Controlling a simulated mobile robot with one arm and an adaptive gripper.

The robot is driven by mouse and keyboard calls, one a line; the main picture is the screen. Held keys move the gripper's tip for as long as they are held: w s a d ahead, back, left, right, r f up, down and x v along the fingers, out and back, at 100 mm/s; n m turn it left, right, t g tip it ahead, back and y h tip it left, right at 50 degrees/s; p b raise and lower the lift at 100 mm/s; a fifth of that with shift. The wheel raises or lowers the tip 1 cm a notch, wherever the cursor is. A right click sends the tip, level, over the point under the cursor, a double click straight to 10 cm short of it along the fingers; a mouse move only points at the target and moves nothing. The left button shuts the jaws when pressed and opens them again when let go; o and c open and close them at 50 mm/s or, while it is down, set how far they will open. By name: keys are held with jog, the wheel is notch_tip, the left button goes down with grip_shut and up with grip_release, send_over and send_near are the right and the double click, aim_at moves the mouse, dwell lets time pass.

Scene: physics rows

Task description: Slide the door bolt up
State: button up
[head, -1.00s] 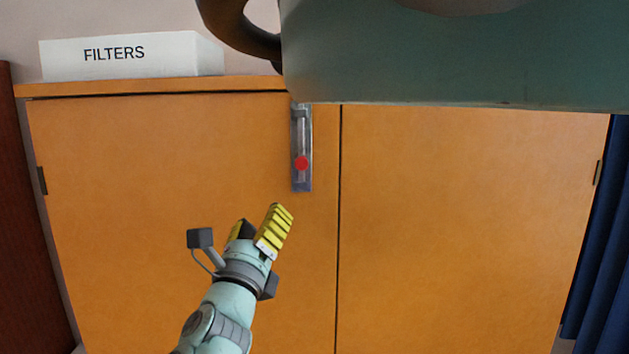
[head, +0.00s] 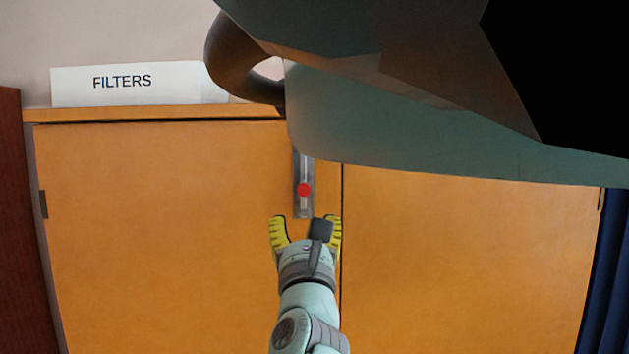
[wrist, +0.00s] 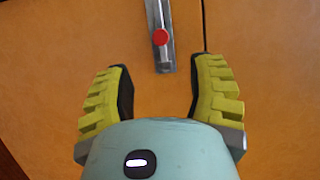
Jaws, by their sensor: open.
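The door bolt (head: 303,205) is a grey metal strip with a rod and a red knob (head: 304,190), mounted upright on the left cabinet door near the seam. The knob sits in the lower part of the strip; the bolt's top is hidden in the head view. My gripper (head: 305,226) is open and empty, just below the bolt, its yellow ribbed fingers spread to either side. In the wrist view the red knob (wrist: 160,36) lies beyond the open fingers (wrist: 161,82), a little above the gap between them.
The orange cabinet has a left door (head: 150,220) and a right door (head: 470,260), both closed. A white box marked FILTERS (head: 135,84) stands on its top. A large teal body (head: 420,130) covers the upper right. A blue curtain (head: 612,270) hangs at right.

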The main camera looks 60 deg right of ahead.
jog(key=shift+p+x, duration=2.35)
jog(key=shift+x, duration=3.35)
jog(key=shift+o, duration=0.4)
grip_shut()
